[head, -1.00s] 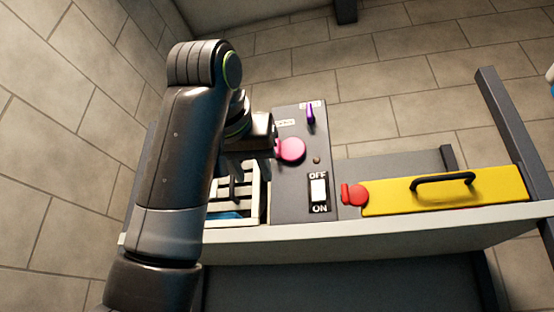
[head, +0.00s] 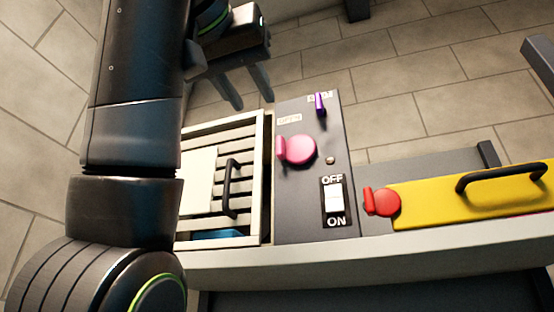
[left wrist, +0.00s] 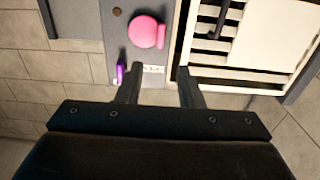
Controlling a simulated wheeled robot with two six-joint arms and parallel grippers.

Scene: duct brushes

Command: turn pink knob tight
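The pink knob (head: 299,150) sits on the dark grey panel (head: 310,211), a round disc with a raised tab on its left side in the head view. It also shows in the left wrist view (left wrist: 146,32), beyond the fingers. My left gripper (head: 253,95) is open and empty, behind and to the left of the knob, apart from it. Its two fingers are spread in the left wrist view (left wrist: 158,88). My right gripper is in neither view.
Right of the panel is a yellow cover (head: 470,200) with a black handle and a red knob (head: 382,201). A slatted white box (head: 255,190) stands left. The panel carries a purple lever (head: 320,105) and an OFF/ON switch (head: 334,198).

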